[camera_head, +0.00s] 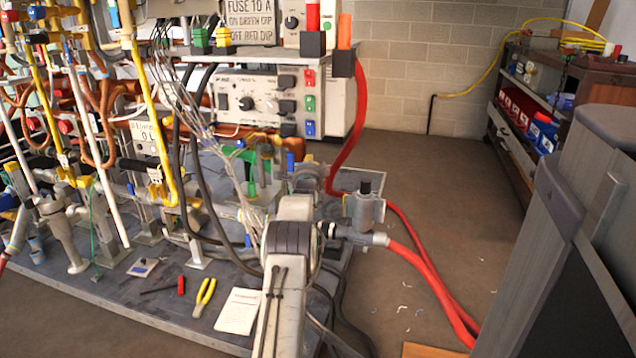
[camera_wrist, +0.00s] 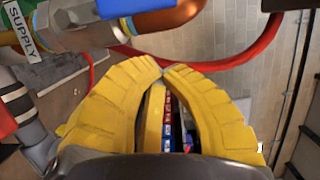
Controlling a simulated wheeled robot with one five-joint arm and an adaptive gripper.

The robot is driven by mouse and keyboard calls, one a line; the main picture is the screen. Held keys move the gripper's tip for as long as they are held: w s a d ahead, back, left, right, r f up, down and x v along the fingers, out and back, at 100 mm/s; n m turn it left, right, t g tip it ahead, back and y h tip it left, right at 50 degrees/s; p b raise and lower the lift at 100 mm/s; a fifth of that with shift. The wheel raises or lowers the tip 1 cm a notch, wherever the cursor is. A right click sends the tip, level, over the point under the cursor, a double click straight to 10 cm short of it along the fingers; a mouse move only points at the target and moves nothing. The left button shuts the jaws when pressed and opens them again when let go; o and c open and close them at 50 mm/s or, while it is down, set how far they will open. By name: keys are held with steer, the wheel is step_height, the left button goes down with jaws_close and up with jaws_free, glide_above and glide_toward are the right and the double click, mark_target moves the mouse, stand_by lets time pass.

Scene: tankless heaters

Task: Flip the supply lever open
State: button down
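In the wrist view, a white label reading SUPPLY (camera_wrist: 22,28) hangs at the top left beside a metal fitting (camera_wrist: 85,32). A blue piece (camera_wrist: 122,7), which looks like the lever on this fitting, is cut off by the top edge, so its angle cannot be told. A copper pipe (camera_wrist: 172,17) runs right from the fitting. My gripper (camera_wrist: 163,70) has yellow fingers whose tips come together with nothing seen between them. The tips are below and right of the blue piece, apart from it in the picture. In the head view I cannot make out the gripper or the label.
A red hose (camera_wrist: 235,62) curves past beyond the fingers. In the head view, a grey platform (camera_head: 130,295) carries many pipes, with pliers (camera_head: 204,292) and a paper (camera_head: 239,311) on it. Shelves (camera_head: 525,110) stand at the right. Open floor (camera_head: 430,200) lies between.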

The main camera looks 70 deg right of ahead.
steer(key=p+v, duration=0.2)
steer(key=v, duration=0.8)
stand_by(0.5)
steer(key=shift+f, duration=0.15)
